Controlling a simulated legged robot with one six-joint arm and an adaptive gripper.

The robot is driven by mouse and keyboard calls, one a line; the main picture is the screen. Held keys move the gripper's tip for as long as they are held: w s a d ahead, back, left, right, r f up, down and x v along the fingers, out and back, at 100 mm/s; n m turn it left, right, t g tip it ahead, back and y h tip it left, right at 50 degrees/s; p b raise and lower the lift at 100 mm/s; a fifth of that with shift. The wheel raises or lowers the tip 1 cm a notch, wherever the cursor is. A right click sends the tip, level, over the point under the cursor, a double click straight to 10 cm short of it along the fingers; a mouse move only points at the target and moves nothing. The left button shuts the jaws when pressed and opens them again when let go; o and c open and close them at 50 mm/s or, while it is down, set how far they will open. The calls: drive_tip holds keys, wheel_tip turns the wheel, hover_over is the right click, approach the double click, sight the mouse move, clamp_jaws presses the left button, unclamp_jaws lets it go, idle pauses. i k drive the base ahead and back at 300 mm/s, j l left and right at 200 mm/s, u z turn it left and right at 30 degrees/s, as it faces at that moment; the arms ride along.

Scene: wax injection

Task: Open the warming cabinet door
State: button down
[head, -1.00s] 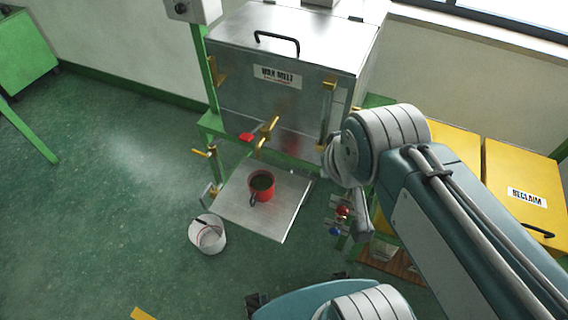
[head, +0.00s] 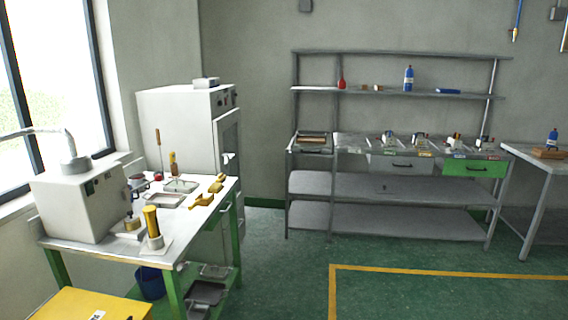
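A tall white cabinet (head: 170,125) that looks like the warming cabinet stands against the back wall, left of the middle. Its door (head: 228,150) has a window panel and faces right, seen at a steep angle. The door looks shut, but the angle makes this hard to tell. The lower part of the cabinet is hidden behind a workbench. My gripper and arm are not in view.
The green-legged workbench (head: 95,247) in front of the cabinet carries a white machine (head: 75,205), trays and yellow tools. A grey shelf rack (head: 390,215) stands along the back wall. Green floor (head: 285,265) is clear between bench and rack.

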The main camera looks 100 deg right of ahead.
sight(222, 122)
drive_tip(key=z, duration=2.9)
drive_tip(key=i+l, duration=0.25)
drive_tip(key=i, duration=0.3)
drive_tip(key=i+l, duration=0.3)
drive_tip(key=i, duration=0.25)
drive_tip(key=i+l, duration=0.25)
drive_tip(key=i, duration=0.25)
drive_tip(key=i+l, duration=0.3)
drive_tip(key=i, duration=0.25)
drive_tip(key=i+l+u, duration=0.1)
drive_tip(key=i+l, duration=0.15)
drive_tip(key=i, duration=0.3)
drive_tip(key=i+l, duration=0.3)
drive_tip(key=i, duration=0.25)
drive_tip(key=i+l, duration=0.3)
drive_tip(key=i, duration=0.2)
